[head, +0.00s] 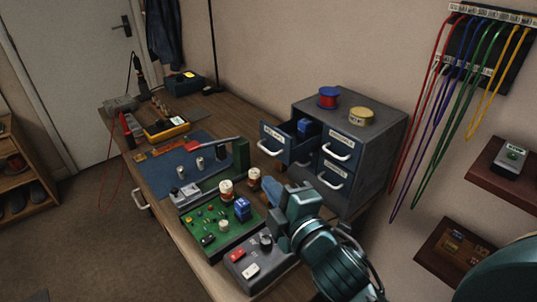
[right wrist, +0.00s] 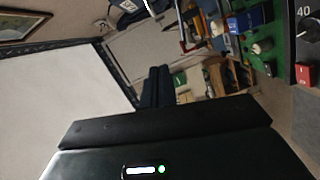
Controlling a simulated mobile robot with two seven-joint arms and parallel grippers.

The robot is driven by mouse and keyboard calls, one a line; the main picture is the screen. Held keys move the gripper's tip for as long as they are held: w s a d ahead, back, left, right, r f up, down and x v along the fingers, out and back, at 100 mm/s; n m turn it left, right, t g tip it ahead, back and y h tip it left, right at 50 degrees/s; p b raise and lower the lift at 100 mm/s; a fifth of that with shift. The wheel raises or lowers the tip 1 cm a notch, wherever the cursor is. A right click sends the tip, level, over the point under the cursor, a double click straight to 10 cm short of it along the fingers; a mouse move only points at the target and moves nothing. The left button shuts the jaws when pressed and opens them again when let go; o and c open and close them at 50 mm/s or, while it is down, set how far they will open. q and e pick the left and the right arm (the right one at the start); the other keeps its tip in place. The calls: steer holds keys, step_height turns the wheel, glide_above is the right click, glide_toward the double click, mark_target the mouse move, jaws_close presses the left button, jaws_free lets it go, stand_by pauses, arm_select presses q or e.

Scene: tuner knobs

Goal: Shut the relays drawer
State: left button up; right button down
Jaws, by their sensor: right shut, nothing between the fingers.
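The grey drawer cabinet (head: 375,168) stands at the back right of the bench. Its upper left drawer (head: 283,150) is pulled out, with a blue part (head: 304,126) inside. The label on this drawer is too small to read surely. The upper right drawer (head: 338,146) and the one below it (head: 332,176) look shut. My right gripper (head: 271,187) is shut and empty, in front of and below the open drawer, apart from its handle. In the right wrist view its dark fingers (right wrist: 158,88) are together. My left gripper is not in view.
A green circuit board (head: 222,235) and a grey box with a red button (head: 256,266) lie close to my right gripper. Red (head: 328,97) and yellow (head: 361,116) spools stand on the cabinet. Coloured cables (head: 455,90) hang on the right wall.

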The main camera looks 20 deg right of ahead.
mark_target(294, 149)
arm_select(q)
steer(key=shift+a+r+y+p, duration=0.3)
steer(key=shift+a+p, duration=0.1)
steer(key=shift+p, duration=0.55)
arm_select(e)
steer(key=w+d+f, duration=0.1)
steer(key=w+d, duration=0.1)
steer(key=w, duration=0.9)
steer(key=shift+d+f, duration=0.15)
steer(key=shift+f, duration=0.1)
steer(key=w+d, duration=0.1)
steer(key=d, duration=0.1)
steer(key=d+p, duration=0.1)
steer(key=d, duration=0.1)
steer(key=w+d+p, duration=0.1)
steer(key=d, duration=0.2)
steer(key=shift+w+d, duration=0.1)
steer(key=shift+w, duration=0.2)
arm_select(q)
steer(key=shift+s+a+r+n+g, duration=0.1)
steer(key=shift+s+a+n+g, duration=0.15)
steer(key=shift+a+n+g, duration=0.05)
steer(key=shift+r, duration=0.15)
arm_select(e)
steer(key=shift+r, duration=0.1)
